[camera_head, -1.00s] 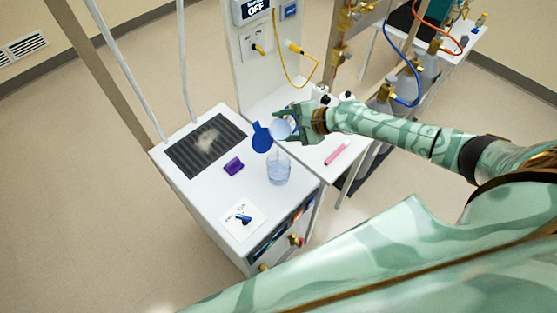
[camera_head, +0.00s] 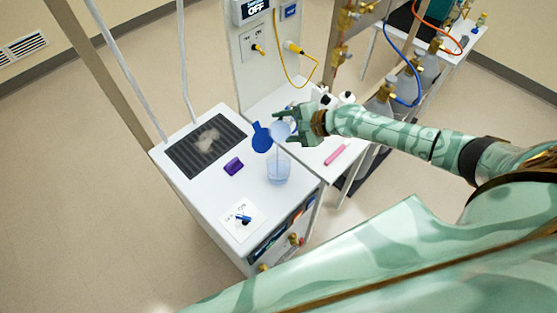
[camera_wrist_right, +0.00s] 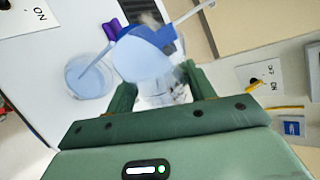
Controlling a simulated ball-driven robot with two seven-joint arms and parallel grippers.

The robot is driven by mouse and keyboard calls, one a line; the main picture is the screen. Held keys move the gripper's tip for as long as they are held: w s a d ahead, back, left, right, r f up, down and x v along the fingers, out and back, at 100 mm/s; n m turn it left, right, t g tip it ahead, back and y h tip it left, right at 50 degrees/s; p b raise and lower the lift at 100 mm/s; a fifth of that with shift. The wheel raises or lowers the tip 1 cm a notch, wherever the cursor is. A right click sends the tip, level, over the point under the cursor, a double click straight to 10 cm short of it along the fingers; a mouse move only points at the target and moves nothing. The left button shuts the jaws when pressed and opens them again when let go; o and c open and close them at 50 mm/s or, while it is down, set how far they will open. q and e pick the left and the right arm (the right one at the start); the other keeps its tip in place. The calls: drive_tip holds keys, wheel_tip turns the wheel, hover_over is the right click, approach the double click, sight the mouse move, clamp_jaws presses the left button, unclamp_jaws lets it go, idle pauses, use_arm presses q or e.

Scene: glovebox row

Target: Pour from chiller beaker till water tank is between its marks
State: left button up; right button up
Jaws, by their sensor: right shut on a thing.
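My right gripper (camera_head: 291,126) is shut on a beaker (camera_head: 280,131). The wrist view shows the beaker (camera_wrist_right: 143,62) tilted between the fingers (camera_wrist_right: 163,90), with pale blue liquid in it. A thin stream falls from its lip into a clear round vessel (camera_head: 278,172) on the white cabinet top. I take this vessel for the water tank. It holds pale blue water and also shows in the wrist view (camera_wrist_right: 88,78). Its marks are too small to make out. A flat blue piece (camera_head: 262,138) shows beside the beaker. My left gripper is not in view.
The white cabinet (camera_head: 200,195) carries a dark grille (camera_head: 206,147), a purple block (camera_head: 233,167) and a switch plate (camera_head: 243,219). A pink pen (camera_head: 335,154) lies on the adjoining white table. Gas bottles (camera_head: 408,85) and hoses stand behind my right arm.

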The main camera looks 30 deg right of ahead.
sight(287, 121)
drive_tip(key=shift+f+n+t+h, duration=0.55)
drive_tip(key=shift+n+t, duration=0.25)
drive_tip(key=shift+n, duration=0.1)
idle(4.1)
